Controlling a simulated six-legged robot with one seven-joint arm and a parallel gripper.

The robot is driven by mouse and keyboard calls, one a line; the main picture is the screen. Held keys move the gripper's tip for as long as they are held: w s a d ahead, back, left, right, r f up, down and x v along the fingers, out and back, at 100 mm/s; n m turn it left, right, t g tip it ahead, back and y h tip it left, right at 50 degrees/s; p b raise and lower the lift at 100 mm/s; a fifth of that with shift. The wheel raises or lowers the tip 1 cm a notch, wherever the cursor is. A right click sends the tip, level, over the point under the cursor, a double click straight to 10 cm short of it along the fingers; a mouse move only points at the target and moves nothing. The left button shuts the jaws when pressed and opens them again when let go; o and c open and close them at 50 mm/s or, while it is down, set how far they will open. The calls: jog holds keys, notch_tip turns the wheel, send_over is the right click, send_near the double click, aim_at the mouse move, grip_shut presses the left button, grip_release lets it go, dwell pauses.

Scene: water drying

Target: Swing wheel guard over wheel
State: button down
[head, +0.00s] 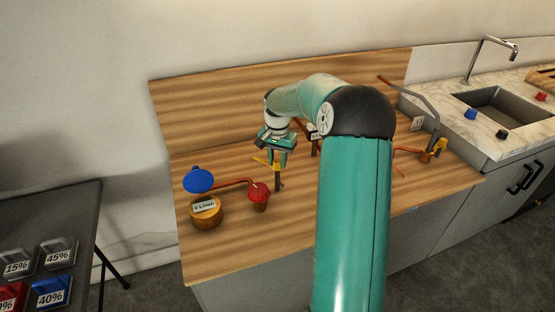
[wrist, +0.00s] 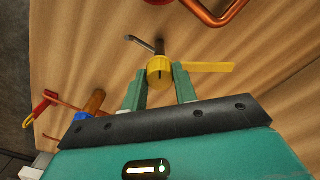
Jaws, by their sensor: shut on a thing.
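My gripper (head: 276,157) is over the wooden worktop, fingers pointing down. In the wrist view its green fingers (wrist: 160,84) are shut on a yellow round knob (wrist: 160,70). A flat yellow arm (wrist: 207,67) sticks out from the knob to the right, and a short grey rod with a bent tip (wrist: 143,44) to the upper left. In the head view the yellow piece (head: 264,162) shows at the fingertips, above a dark post (head: 278,182). I cannot tell for certain which part is the wheel guard or the wheel.
A blue disc (head: 199,180) stands over a round wooden block with a label (head: 207,216), at the left. A copper pipe (head: 232,183) runs to a red cap (head: 258,191). The worktop's front (head: 290,230) is bare. A sink (head: 505,107) is at the right.

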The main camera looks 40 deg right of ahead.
jog(key=shift+n, duration=0.4)
jog(key=n, duration=0.3)
jog(key=shift+n, duration=0.3)
jog(key=n, duration=0.9)
jog(key=shift+n, duration=2.3)
jog(key=c, duration=1.1)
grip_release()
jog(key=shift+w, duration=0.1)
